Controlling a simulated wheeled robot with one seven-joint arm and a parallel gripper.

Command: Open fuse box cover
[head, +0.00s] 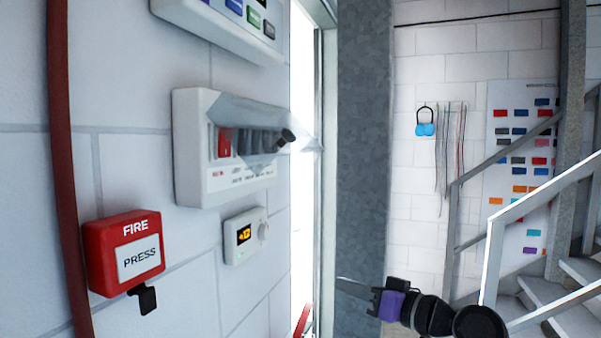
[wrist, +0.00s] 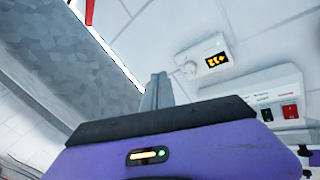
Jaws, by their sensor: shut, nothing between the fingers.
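The white fuse box (head: 190,150) is fixed to the wall at the left in the head view, with a red switch and a row of dark switches. Its clear cover (head: 305,133) stands tilted out from the box front and reaches past the box's right side. A dark knob (head: 287,137) shows at the cover. Part of the fuse box (wrist: 262,90) also shows at the right of the wrist view. My gripper (head: 345,283) is shut and empty, below and to the right of the box, apart from it. Its fingers (wrist: 157,92) show in the wrist view.
A thermostat (head: 240,238) is below the fuse box and a red fire call point (head: 125,255) at lower left. Another panel (head: 235,22) is above. A grey column (head: 363,140) stands behind my gripper; stairs with a railing (head: 495,225) are at the right.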

